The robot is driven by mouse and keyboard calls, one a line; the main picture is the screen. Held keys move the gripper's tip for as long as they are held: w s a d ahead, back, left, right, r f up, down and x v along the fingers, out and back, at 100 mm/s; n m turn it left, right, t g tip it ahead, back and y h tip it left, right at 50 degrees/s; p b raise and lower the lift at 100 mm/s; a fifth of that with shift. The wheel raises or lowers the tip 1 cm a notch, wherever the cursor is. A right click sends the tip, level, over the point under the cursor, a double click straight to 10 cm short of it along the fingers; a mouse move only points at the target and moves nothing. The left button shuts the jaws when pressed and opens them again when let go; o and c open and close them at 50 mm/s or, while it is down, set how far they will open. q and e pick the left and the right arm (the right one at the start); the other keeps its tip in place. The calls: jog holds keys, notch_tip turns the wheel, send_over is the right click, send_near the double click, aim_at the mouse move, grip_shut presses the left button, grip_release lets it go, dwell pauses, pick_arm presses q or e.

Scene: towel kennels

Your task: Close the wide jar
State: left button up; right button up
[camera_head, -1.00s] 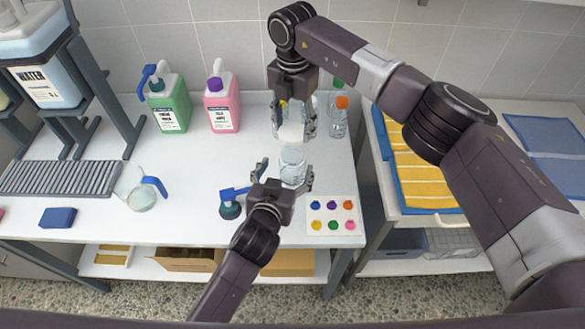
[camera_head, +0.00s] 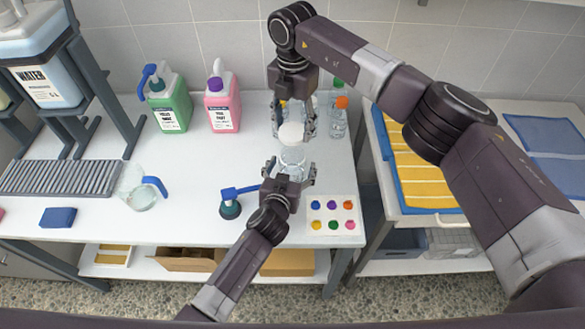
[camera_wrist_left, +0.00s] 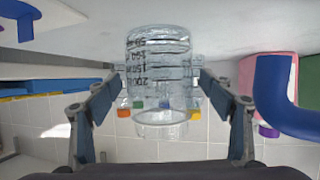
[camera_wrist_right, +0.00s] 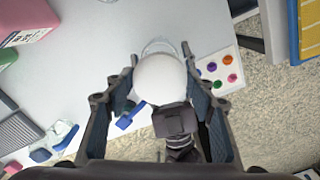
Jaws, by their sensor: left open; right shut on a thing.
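The wide jar (camera_head: 292,156) is clear, with volume marks that show in the left wrist view (camera_wrist_left: 158,65). My right gripper (camera_head: 293,128) points down from above and is shut on a round white lid (camera_head: 291,133). The lid is over the jar's mouth, and the right wrist view shows it from above (camera_wrist_right: 160,78). The gap between lid and rim is hard to judge.
A palette of coloured knobs (camera_head: 332,215) lies right of the jar. A blue-handled tool (camera_head: 231,208) is left of it. Orange-capped bottle (camera_head: 339,118), pink bottle (camera_head: 223,103) and green bottle (camera_head: 168,103) stand behind.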

pick_arm(q)
jog(key=shift+c, duration=0.7)
jog(key=c, duration=1.7)
jog(key=shift+o, duration=0.2)
pick_arm(e)
jog(key=shift+f, duration=2.55)
jog(key=shift+f, duration=0.85)
jog(key=shift+f, duration=0.55)
